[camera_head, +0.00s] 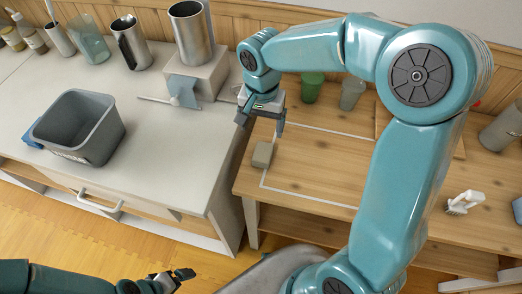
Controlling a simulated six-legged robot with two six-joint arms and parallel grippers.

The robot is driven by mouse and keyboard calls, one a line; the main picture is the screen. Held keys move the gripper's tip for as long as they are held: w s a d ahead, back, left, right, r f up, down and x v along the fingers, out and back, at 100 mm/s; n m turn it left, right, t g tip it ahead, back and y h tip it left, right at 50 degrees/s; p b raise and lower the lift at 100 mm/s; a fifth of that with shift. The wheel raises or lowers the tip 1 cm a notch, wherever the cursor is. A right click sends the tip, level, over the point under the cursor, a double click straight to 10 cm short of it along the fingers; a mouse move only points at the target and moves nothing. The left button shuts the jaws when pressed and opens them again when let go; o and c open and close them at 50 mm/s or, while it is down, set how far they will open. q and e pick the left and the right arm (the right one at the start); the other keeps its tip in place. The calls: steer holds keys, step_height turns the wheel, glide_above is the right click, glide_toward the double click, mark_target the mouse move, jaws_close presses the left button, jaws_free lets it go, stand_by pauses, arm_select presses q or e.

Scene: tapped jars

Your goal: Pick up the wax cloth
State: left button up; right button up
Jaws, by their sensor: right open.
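I cannot tell for sure which thing is the wax cloth. A blue-grey cloth-like piece (183,88) hangs against the pale block on the grey counter. Another blue piece (32,138) lies partly hidden behind the grey bin. My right gripper (261,121) is open and empty, pointing down above and behind that small block, near the gap between counter and table. My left gripper (172,279) is low at the bottom, over the floor, away from these things; its jaw opening is unclear.
A grey bin (82,128) stands on the counter (165,165). A metal cylinder (190,35) stands on the pale block (207,75). Metal and glass vessels line the back.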

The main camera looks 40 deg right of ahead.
glide_above(263, 151)
step_height(263, 151, down, 7)
steer(key=shift+a+r, duration=0.1)
steer(key=shift+r, duration=0.05)
steer(key=shift+s+f, duration=0.15)
steer(key=shift+f, duration=0.4)
steer(key=f, duration=0.4)
steer(key=shift+w+f, duration=0.2)
steer(key=shift+f, duration=0.05)
steer(key=shift+s, duration=0.15)
steer(key=c, duration=1.1)
